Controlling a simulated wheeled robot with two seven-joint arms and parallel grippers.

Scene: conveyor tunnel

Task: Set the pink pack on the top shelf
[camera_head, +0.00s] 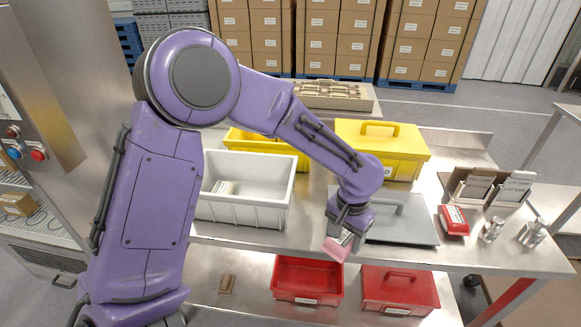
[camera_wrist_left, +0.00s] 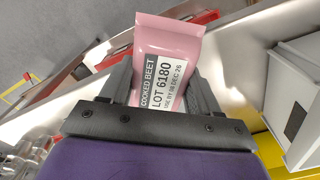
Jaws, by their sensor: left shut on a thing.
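The pink pack (camera_head: 336,250) is held by my left gripper (camera_head: 346,237) in front of the steel bench, near the front edge of its upper level (camera_head: 470,256). In the left wrist view the pink pack (camera_wrist_left: 168,38) has a white label reading "COOKED BEET LOT 6180". It sits between the two fingers of the left gripper (camera_wrist_left: 165,85), which is shut on it. The lower level (camera_head: 245,292) of the bench shows below. My right gripper is out of sight.
A white bin (camera_head: 275,213), a grey lid (camera_head: 410,228) and a yellow lidded box (camera_head: 405,155) are on the upper level. A red pack (camera_head: 453,221) and metal cans (camera_head: 491,230) are at right. A red bin (camera_head: 307,293) and red lidded box (camera_head: 400,300) are below.

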